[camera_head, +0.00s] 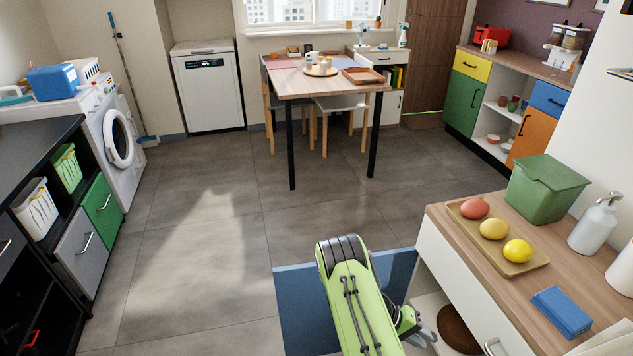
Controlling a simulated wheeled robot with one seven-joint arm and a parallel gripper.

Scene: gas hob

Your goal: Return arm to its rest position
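My green arm rises from the bottom edge of the head view, right of centre, with a thick dark joint at its top. The arm is bent, and a lower part shows at its right side. My gripper (424,336) seems to be the small grey part at the end of that lower section, beside the open shelf under the right counter. It is small and partly hidden by the arm, so I cannot tell its finger opening. I see nothing held in it.
The right counter (443,217) holds a tray (528,266) with fruit, a green bin (543,188), a soap dispenser (596,224) and a blue cloth (562,311). Open floor (200,250) extends left. A dining table (290,84) stands behind.

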